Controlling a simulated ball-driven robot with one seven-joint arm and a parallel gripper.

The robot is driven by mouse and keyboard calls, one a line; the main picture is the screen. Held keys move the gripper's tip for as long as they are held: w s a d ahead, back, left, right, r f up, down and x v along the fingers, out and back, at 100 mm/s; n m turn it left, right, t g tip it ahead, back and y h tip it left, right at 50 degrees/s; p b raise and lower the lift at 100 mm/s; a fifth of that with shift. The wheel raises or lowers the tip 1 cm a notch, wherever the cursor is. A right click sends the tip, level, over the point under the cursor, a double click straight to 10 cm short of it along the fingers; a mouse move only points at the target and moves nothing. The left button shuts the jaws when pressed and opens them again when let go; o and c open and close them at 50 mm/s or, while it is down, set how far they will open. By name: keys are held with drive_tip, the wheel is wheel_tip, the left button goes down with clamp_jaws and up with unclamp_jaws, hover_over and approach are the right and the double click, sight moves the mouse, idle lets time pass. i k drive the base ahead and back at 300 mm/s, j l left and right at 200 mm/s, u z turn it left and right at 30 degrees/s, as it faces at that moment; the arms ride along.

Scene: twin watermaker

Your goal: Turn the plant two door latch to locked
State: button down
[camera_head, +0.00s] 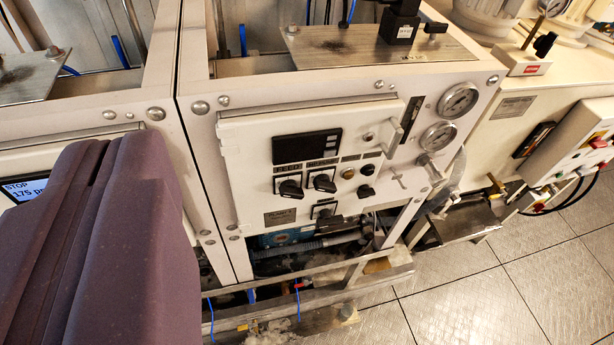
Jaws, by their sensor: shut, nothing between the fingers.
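The plant two door (240,160) is a white panel in the middle, closed flat against its frame. A small label (280,216) is on its lower left; its text is too small to read surely. A small pale cross-shaped piece (397,181) at the door's right side looks like the latch; its locked or unlocked position cannot be told. A pale pull handle (394,138) stands out above it. My gripper (118,150), dark purple, fills the lower left close to the camera, shut and empty. It is left of the door, well apart from the latch in the picture.
The door carries a dark display (307,147) and several black knobs. Two round gauges (459,100) sit to its right, with a metal valve (430,166) below. Pipes and a metal rail (310,278) run beneath. Tiled floor (500,285) at lower right is open.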

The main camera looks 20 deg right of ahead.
sight(363, 191)
drive_tip(key=i+j+z, duration=0.1)
drive_tip(key=j+z, duration=0.65)
drive_tip(key=j, duration=0.25)
